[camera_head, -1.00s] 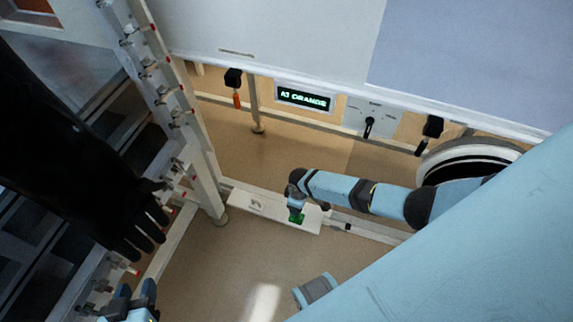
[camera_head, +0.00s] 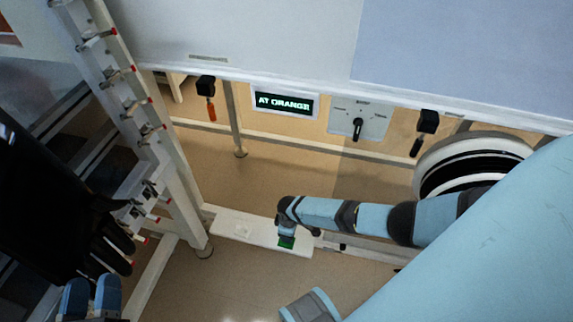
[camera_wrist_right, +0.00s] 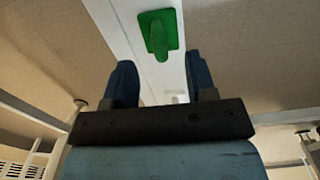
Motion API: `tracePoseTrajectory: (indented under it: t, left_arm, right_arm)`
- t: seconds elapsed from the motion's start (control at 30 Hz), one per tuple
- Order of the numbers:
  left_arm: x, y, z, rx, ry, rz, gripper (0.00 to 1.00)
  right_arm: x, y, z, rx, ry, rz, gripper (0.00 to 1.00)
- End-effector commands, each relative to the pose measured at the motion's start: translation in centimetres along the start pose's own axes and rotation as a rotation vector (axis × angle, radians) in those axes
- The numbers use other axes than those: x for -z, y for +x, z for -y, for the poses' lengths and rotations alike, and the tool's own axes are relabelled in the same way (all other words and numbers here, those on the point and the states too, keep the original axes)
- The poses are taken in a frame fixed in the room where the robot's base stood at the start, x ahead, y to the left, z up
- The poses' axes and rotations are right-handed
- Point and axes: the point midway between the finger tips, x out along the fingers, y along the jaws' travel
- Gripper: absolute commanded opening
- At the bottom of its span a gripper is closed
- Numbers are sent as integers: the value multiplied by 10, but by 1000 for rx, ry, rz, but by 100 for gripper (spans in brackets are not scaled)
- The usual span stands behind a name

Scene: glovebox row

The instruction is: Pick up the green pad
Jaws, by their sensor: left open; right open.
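The green pad (camera_head: 286,243) lies on a low white rail (camera_head: 232,225) in the head view, partly covered by my right gripper (camera_head: 287,233). In the right wrist view the pad (camera_wrist_right: 158,32) shows a flat green plate with a raised tongue-shaped part. It is beyond the fingertips, near the line between them. My right gripper (camera_wrist_right: 161,80) is open and empty in that view. My left gripper (camera_head: 92,292) is open at the bottom left of the head view, beside a black glove and far from the pad.
A large black glove (camera_head: 105,245) hangs at the left beside a white post with red-tipped clamps (camera_head: 135,108). A lit display (camera_head: 284,103), a knob panel (camera_head: 358,122) and an orange-handled item (camera_head: 211,110) line the back. A round port (camera_head: 470,165) is at right. Floor ahead is clear.

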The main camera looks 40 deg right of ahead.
Motion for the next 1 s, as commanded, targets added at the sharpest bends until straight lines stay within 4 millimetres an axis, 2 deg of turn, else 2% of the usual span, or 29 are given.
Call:
tracePoseTrajectory:
  t: [0.2,0.4,0.53,0.8,1.0]
  left_arm:
    - [1,1,-6,-39,-17,-65,46]
    - [-36,1,-1,-44,-23,66,46]
    - [-45,0,0,-47,-23,109,46]
    - [-45,0,0,-48,-23,119,46]
    - [-45,0,0,-47,-23,119,46]
  right_arm:
    - [-4,25,-1,-1,-1,1,51]
    - [-6,48,-2,-1,0,0,51]
    - [-6,53,-2,-1,1,1,51]
    - [-6,52,-2,-1,1,1,51]
    - [-6,52,-2,-1,1,0,5]
